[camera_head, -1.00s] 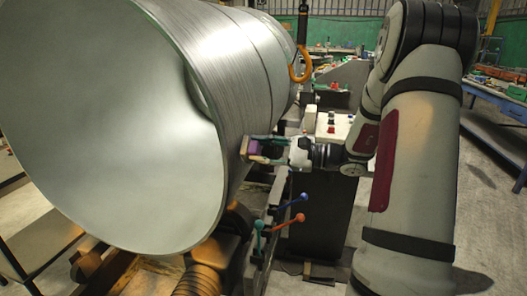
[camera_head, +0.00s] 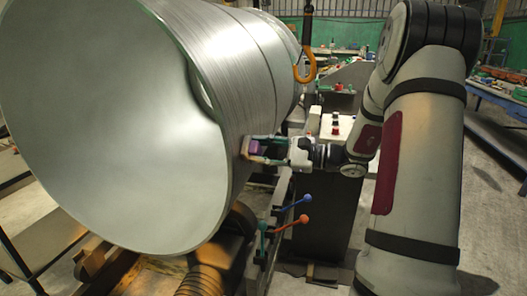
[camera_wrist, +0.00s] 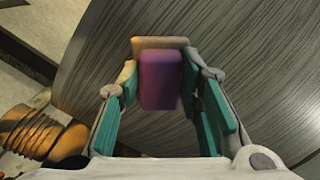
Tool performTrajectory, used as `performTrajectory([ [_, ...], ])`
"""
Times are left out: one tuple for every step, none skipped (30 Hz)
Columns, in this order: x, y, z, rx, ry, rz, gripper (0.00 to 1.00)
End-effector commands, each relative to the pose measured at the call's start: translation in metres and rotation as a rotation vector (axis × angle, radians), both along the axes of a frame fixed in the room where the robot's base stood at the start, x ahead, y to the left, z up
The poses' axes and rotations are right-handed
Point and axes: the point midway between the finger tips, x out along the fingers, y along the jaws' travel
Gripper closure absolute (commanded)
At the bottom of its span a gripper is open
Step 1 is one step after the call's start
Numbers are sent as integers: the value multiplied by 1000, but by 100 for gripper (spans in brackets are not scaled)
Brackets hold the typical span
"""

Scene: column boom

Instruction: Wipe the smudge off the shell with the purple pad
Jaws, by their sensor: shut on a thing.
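The shell (camera_head: 245,75) is a large, shiny metal cylinder lying on its side, with its open end facing left in the head view. Its brushed side also fills the upper part of the wrist view (camera_wrist: 240,35). My gripper (camera_head: 250,149) reaches its lower right side from the right. The gripper's teal-lined fingers (camera_wrist: 168,90) are shut on the purple pad (camera_wrist: 160,82), which has a tan face at its far end. That face is at or very near the shell's surface; I cannot tell whether it touches. No smudge can be made out in either view.
An orange hook (camera_head: 305,66) hangs beside the shell, above my gripper. Levers with blue and red knobs (camera_head: 304,219) stand below it. A ribbed orange-brown part (camera_wrist: 45,133) lies at the lower left of the wrist view. A blue bench (camera_head: 500,98) is far right.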

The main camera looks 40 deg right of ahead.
Motion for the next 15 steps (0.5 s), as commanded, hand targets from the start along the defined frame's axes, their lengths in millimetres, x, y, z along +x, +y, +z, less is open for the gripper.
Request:
performTrajectory([
  [0,0,0,0,0,0,98],
  [0,0,0,0,0,0,98],
  [1,0,0,0,0,0,98],
  [2,-1,0,0,0,0,98],
  [2,-3,0,0,0,0,98],
  [4,-5,0,0,-1,-1,98],
  [6,-7,0,0,-1,-1,98],
  [7,-9,-1,0,-1,-1,98],
  [9,-12,-1,0,-1,-1,98],
  [10,-14,-1,0,-1,-1,98],
  [12,-16,0,0,-1,-1,98],
  [14,-18,0,0,-1,-1,98],
  [15,-21,0,0,-2,0,98],
  [16,-23,0,-1,-2,0,98],
  [18,-25,0,0,-2,0,98],
])
